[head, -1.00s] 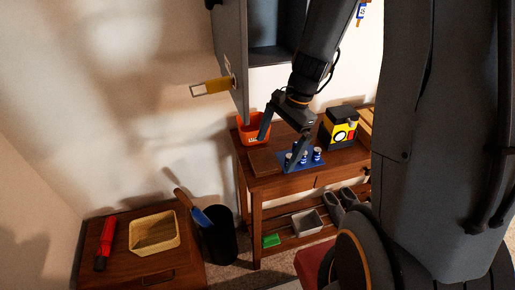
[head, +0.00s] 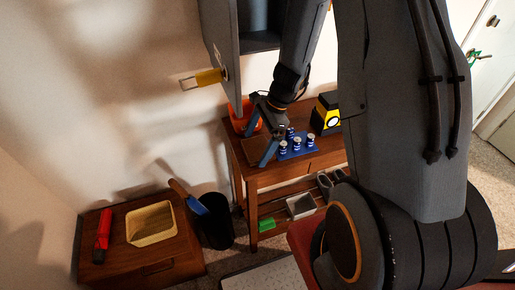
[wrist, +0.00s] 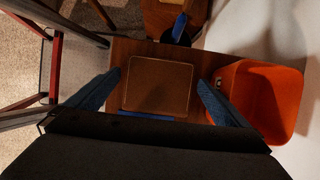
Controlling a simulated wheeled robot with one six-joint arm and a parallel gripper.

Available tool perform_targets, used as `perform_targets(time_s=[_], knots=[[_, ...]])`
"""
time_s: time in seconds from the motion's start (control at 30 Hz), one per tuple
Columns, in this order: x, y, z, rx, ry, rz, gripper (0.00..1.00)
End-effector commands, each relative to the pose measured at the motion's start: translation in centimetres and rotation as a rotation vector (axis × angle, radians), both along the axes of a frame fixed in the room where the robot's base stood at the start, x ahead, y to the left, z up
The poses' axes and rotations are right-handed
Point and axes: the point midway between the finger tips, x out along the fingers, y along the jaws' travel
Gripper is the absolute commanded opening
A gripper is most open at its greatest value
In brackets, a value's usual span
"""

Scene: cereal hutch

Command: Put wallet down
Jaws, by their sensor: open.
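A flat brown square with a thin lighter rim (wrist: 158,86) lies on the wooden table (wrist: 125,50) in the wrist view. I cannot tell whether it is the wallet or a leather tray, and no other wallet shows clearly. In the head view it is a brown patch (head: 256,150) at the table's left end. My gripper (wrist: 158,80) is open above it, one blue finger on each side, apart from it. In the head view my gripper (head: 257,138) is over the same left end, partly covering the brown square.
An orange bin (wrist: 268,98) stands close beside the right finger. A blue mat (head: 297,151) with several small cans and a yellow-black box (head: 328,117) are to the right. A grey cabinet door (head: 220,50) hangs open above. A black bin (head: 217,230) stands left of the table.

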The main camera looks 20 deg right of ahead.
Motion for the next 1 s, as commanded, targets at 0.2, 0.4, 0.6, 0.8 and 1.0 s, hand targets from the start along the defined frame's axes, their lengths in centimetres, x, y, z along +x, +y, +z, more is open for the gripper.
perform_targets(time_s=[0.2, 0.4, 0.6, 0.8, 1.0], knots=[[-0.03, 0.14, -0.40, 0.000, 0.000, 0.000, 1.00], [-0.03, 0.13, -0.39, 0.000, 0.000, 0.000, 1.00], [-0.03, 0.13, -0.58, 0.000, 0.001, 0.000, 1.00], [-0.05, 0.13, -0.54, 0.000, 0.001, 0.000, 0.66], [-0.06, 0.14, -0.54, 0.000, 0.001, 0.000, 0.58]])
